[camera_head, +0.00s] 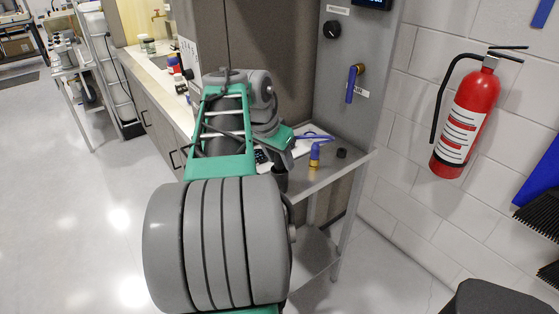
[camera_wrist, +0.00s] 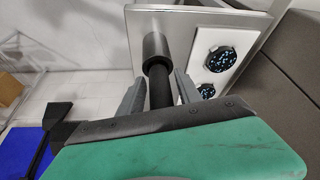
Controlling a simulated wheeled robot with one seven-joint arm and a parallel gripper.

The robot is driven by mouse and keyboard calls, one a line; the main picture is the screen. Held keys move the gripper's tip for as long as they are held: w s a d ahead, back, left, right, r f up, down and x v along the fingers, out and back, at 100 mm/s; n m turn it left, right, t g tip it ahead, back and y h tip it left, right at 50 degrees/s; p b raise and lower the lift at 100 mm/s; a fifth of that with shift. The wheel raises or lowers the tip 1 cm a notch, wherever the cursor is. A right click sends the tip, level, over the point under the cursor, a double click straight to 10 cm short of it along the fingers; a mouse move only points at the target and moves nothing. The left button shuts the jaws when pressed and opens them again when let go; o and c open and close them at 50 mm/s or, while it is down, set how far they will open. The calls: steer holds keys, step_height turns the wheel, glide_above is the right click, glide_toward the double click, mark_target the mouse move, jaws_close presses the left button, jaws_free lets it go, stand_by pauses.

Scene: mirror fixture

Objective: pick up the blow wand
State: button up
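In the wrist view, a black rod (camera_wrist: 160,88), which looks like the blow wand, runs from a grey metal cylinder (camera_wrist: 155,48) toward my palm. My gripper (camera_wrist: 159,80) is open, with one grey finger on each side of the rod and visible gaps between. Whether the rod sits in the cylinder or is joined to it, I cannot tell. In the head view, my arm hides most of the gripper and the rod, above the near left part of a metal cart. A dark cylinder (camera_head: 280,178) shows just below my wrist there.
The metal cart (camera_head: 318,178) also holds a blue hose piece with a brass fitting (camera_head: 315,154) and a small black cap (camera_head: 341,153). A white panel with two dark speckled discs (camera_wrist: 220,60) lies beside the cylinder. A fire extinguisher (camera_head: 466,120) hangs at right.

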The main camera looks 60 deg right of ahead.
jaws_close()
stand_by(0.5)
